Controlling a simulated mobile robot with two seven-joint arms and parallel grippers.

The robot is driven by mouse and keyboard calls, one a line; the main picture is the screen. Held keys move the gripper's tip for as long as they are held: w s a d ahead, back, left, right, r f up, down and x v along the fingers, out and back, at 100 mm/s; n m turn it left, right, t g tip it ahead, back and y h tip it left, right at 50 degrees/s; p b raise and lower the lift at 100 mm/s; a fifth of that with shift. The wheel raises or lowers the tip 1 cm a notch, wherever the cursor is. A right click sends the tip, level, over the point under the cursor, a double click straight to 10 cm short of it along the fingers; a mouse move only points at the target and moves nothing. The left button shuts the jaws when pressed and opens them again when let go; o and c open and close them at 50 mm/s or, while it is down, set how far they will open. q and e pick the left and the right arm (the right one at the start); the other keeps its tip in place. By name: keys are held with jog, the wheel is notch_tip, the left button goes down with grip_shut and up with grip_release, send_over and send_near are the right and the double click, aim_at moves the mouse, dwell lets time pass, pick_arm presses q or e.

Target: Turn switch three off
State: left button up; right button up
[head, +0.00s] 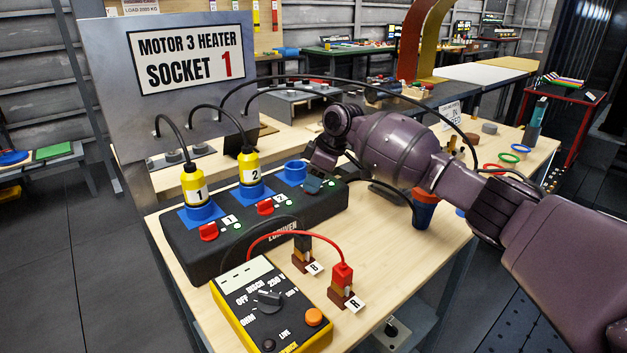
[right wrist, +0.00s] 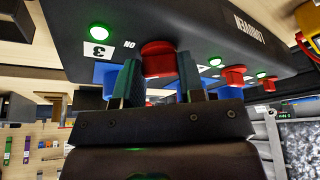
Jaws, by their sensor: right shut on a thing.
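The black power strip (head: 258,243) sits on the wooden bench with red switches one (head: 208,231) and two (head: 265,207) along its front. My right gripper (head: 314,186) is over its far right end and covers switch three in the head view. In the right wrist view, the red knob of switch three (right wrist: 158,56) is between the two fingers of my right gripper (right wrist: 157,72), which is shut on it. A label "3" (right wrist: 97,51) and a lit green lamp (right wrist: 98,32) are beside the knob. My left gripper is not in view.
Yellow plugs "1" (head: 196,187) and "2" (head: 249,170) stand in their sockets; the third blue socket (head: 294,172) looks empty. A yellow multimeter (head: 270,306) lies in front, with red (head: 342,280) and black (head: 302,248) probes beside it. A grey sign panel (head: 110,75) stands behind.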

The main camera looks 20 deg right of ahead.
jog(key=shift+f+n+g+y, duration=0.3)
jog(key=shift+n, duration=0.6)
jog(key=n+g+b, duration=0.1)
jog(key=n, duration=0.1)
jog(key=shift+w+n+b, duration=0.15)
jog(key=shift+n+b, duration=0.15)
jog(key=shift+n, duration=0.1)
jog(key=shift+n+g+b, duration=0.35)
jog(key=shift+n+g, duration=0.05)
jog(key=shift+n, duration=0.5)
jog(key=shift+w+n+g+b, duration=0.1)
jog(key=shift+n+g+b, duration=0.35)
jog(key=shift+n, duration=0.65)
jog(key=shift+r+n, duration=0.1)
jog(key=shift+n, duration=0.4)
pick_arm(q)
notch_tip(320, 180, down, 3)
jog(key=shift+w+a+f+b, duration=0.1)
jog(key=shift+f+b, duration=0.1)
jog(key=shift+b, duration=0.1)
pick_arm(e)
jog(key=shift+g, duration=0.25)
jog(key=shift+r+n, duration=0.15)
jog(key=shift+n, duration=0.25)
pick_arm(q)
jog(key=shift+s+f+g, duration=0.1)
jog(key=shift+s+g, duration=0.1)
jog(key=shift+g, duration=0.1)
